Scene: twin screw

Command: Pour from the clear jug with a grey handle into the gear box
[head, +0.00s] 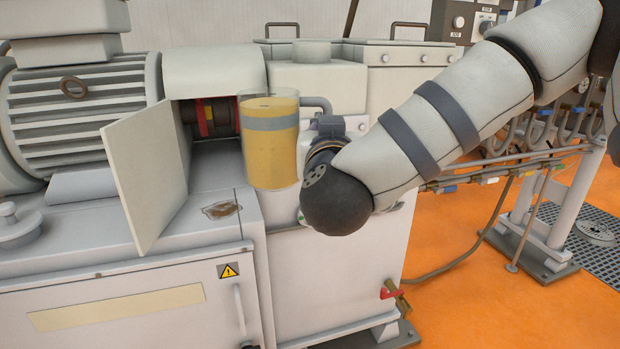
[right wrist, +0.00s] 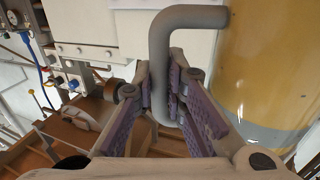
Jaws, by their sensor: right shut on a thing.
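The clear jug (head: 270,150) holds yellow liquid and has a grey band near its top. It looks upright, held in front of the gear box (head: 370,255). Its grey handle (head: 318,102) points right, toward my right arm. My right gripper (right wrist: 163,88) is shut on the handle (right wrist: 158,50), seen in the right wrist view with the jug wall (right wrist: 265,70) at the right. In the head view my right wrist hides most of the gripper. The jug hides part of the gear box, and I cannot make out its opening. My left gripper is not in view.
An open guard door (head: 150,175) stands left of the jug, with a shaft coupling (head: 212,118) behind it. A ribbed motor (head: 80,110) is at the left. Pipes and valves (head: 500,165) run at the right above the orange floor (head: 470,300).

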